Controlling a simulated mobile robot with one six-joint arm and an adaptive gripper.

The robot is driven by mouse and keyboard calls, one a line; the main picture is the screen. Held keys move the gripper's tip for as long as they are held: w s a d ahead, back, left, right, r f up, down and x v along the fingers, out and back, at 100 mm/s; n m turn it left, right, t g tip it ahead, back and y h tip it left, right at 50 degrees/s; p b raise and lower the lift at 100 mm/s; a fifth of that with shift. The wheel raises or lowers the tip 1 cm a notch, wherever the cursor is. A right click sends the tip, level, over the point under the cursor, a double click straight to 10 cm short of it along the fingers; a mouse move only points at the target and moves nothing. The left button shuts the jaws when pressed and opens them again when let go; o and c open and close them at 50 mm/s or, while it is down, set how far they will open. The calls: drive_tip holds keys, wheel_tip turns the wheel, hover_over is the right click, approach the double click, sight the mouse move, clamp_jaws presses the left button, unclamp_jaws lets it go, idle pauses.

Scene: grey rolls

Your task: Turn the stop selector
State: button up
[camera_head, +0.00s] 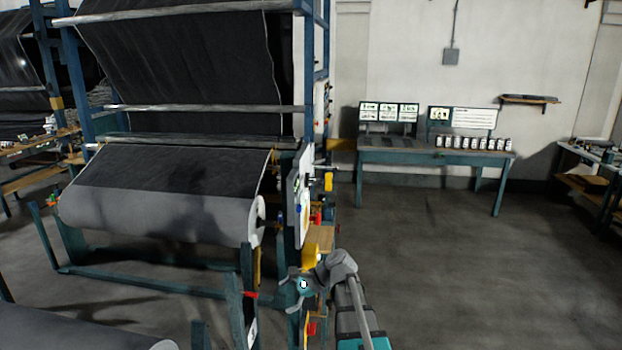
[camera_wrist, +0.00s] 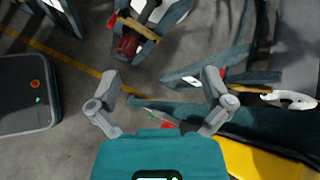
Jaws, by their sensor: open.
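I cannot clearly make out the stop selector in either view. An upright white panel (camera_head: 298,200) stands at the right end of the roll machine, seen almost edge-on, with small coloured parts on it too small to tell apart. My gripper shows in the wrist view (camera_wrist: 161,80) with its two grey fingers wide apart and nothing between them. It points down over the floor and blue frame parts.
The roll machine with a grey fabric roll (camera_head: 160,216) fills the left. Blue posts and a yellow part (camera_head: 310,256) crowd my wrist. A blue bench (camera_head: 420,157) with several small cans stands at the back wall. The floor (camera_head: 450,270) at right is clear.

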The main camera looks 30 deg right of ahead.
drive_tip(key=w+d+r+m+t+y+p, duration=0.1)
drive_tip(key=d+r+m+t, duration=0.1)
drive_tip(key=d+r+m, duration=0.1)
drive_tip(key=w+d+r+m+t+y+p, duration=0.1)
drive_tip(key=w+d+r+m, duration=0.1)
drive_tip(key=d+r, duration=0.3)
drive_tip(key=w+d+r+m+t+y+p, duration=0.1)
drive_tip(key=d+r+m+t, duration=0.1)
drive_tip(key=d+r+m, duration=0.2)
drive_tip(key=shift+w+d+r+t+y, duration=0.15)
drive_tip(key=shift+r+t+y, duration=0.15)
drive_tip(key=shift+r, duration=0.3)
drive_tip(key=m+t+y+p, duration=0.2)
drive_tip(key=m+t+p, duration=0.1)
drive_tip(key=m+t, duration=0.3)
approach(313, 181)
drive_tip(key=shift+m+g, duration=0.3)
drive_tip(key=shift+m, duration=0.3)
drive_tip(key=d, duration=0.1)
drive_tip(key=d+f, duration=0.1)
drive_tip(key=d, duration=0.2)
drive_tip(key=shift+f, duration=0.4)
drive_tip(key=shift+a, duration=0.1)
drive_tip(key=p+x, duration=0.4)
drive_tip(key=x, duration=0.9)
drive_tip(key=shift+w+a+r, duration=0.1)
drive_tip(key=shift+w+a, duration=0.05)
drive_tip(key=shift+a, duration=0.05)
